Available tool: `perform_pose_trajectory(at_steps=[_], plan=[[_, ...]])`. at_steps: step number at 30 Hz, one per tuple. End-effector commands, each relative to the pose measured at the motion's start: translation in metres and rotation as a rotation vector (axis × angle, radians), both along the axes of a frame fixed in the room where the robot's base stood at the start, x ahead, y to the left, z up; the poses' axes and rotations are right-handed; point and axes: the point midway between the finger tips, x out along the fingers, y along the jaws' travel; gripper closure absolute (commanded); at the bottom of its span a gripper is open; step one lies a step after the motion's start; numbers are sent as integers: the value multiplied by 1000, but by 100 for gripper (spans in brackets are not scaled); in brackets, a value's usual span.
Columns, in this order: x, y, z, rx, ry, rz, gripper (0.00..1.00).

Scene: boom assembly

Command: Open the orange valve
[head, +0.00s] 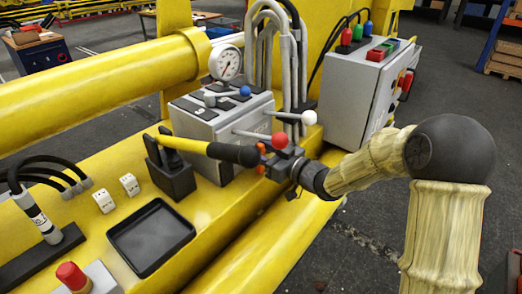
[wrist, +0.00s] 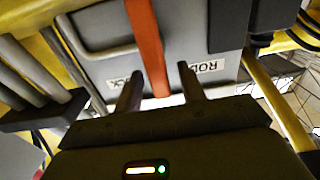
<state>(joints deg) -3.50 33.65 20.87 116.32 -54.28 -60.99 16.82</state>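The orange valve shows as an orange bar (wrist: 146,35) in the wrist view, running from the top edge down between my fingers. In the wrist view, my gripper (wrist: 160,68) is open, with one finger on each side of the bar and a visible gap to both. Whether either finger touches it is hard to tell. Part of the valve is hidden by my gripper in the head view.
The grey control box (head: 205,124) also bears a blue-ball lever (head: 245,91), a white-ball lever (head: 308,117) and a gauge (head: 226,63). A black-and-yellow lever (head: 210,150) lies close left of my gripper. A grey button box (head: 356,95) stands to the right.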

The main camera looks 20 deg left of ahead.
Motion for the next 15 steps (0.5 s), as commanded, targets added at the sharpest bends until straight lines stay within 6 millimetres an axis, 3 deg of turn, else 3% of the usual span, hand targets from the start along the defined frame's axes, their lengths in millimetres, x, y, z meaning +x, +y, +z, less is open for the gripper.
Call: perform_pose_trajectory(at_steps=[5,15], plan=[[-5,-15,-2,-1,-2,-3,60],[-29,-75,-4,-2,-2,-5,60]])
